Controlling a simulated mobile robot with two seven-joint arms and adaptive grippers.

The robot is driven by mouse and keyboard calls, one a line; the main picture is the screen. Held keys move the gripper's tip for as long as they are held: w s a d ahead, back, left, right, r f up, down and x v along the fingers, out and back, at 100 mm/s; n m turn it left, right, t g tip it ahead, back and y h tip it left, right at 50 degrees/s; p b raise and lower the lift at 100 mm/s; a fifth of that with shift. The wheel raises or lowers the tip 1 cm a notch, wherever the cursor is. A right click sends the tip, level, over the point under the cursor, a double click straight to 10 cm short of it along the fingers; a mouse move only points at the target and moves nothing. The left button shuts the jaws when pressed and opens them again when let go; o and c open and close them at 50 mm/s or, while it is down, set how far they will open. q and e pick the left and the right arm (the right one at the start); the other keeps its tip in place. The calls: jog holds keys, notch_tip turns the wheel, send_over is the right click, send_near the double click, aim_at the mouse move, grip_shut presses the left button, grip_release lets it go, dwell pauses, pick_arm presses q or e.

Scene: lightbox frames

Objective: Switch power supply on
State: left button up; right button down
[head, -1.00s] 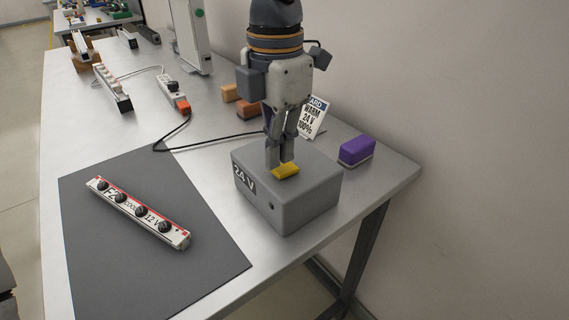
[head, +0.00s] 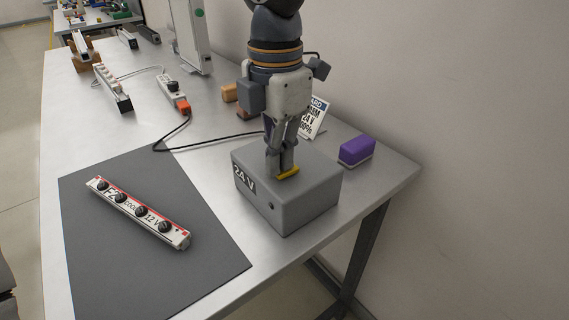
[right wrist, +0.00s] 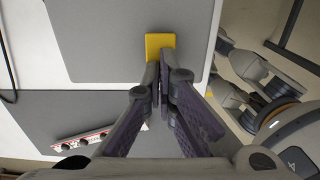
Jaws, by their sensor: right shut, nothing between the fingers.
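The power supply (head: 300,208) is a grey box marked "24 V" on the bench near its right end. A yellow switch (head: 288,173) sits on its top. It also shows in the right wrist view (right wrist: 160,44), on the grey box top (right wrist: 110,45). My right gripper (head: 281,171) points down with its fingers shut and empty. Its fingertips are at the switch and hide part of it; contact looks likely but I cannot be sure. In the right wrist view the fingertips (right wrist: 159,72) overlap the switch's near edge.
A light bar (head: 138,212) marked "12 V" lies on a dark mat (head: 100,260) left of the box. A purple-topped block (head: 357,150) and a sign card (head: 313,117) stand behind. A black cable (head: 215,141) runs to a power strip (head: 172,93).

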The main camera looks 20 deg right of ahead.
jog(key=shift+f, duration=0.25)
jog(key=shift+r, duration=3.55)
